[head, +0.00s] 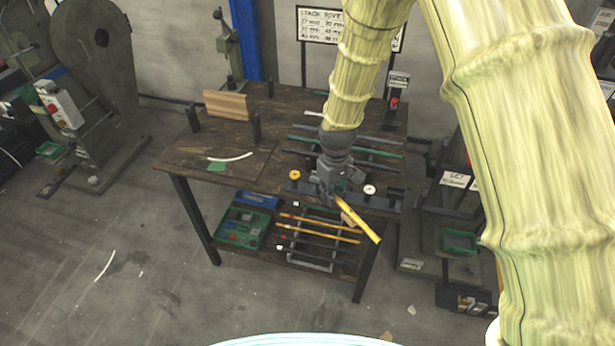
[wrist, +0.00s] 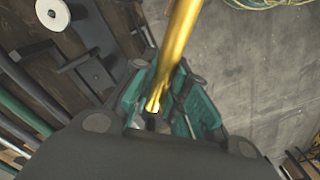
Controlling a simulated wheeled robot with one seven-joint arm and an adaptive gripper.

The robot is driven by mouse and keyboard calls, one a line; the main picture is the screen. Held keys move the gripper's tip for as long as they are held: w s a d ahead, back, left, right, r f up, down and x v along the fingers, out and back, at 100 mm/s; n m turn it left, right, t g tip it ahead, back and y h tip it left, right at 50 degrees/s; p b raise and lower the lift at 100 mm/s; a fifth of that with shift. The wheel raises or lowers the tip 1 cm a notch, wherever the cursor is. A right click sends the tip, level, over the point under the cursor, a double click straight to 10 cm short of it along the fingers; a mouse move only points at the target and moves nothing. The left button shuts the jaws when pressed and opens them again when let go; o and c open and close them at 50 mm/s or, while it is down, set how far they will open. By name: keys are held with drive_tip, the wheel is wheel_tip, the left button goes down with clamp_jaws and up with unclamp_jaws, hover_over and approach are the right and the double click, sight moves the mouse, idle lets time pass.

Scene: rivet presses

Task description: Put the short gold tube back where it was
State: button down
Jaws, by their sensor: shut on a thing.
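The short gold tube (head: 358,220) is held in my gripper (head: 332,195), tilted down to the right, in front of the table's front edge. In the wrist view the gold tube (wrist: 178,50) runs up out of the picture from between the green fingers of my gripper (wrist: 158,105), which are shut on it. Its open near end shows between the fingers. Several dark, green and grey tubes (head: 372,153) lie across the right side of the tabletop, partly hidden by my arm. Longer gold or orange tubes (head: 320,228) lie on the shelf below.
The wooden table (head: 190,160) holds a wooden block (head: 226,105), a white curved strip (head: 231,157), a white disc (head: 370,190) and a yellow disc (head: 294,175). A green tray (head: 243,226) stands on the lower shelf. The floor in front is mostly clear.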

drive_tip(key=s+d+f+m, duration=0.4)
drive_tip(key=s+d+m, duration=0.3)
drive_tip(key=d, duration=0.5)
drive_tip(key=shift+s, duration=0.2)
drive_tip(key=shift+a, duration=0.1)
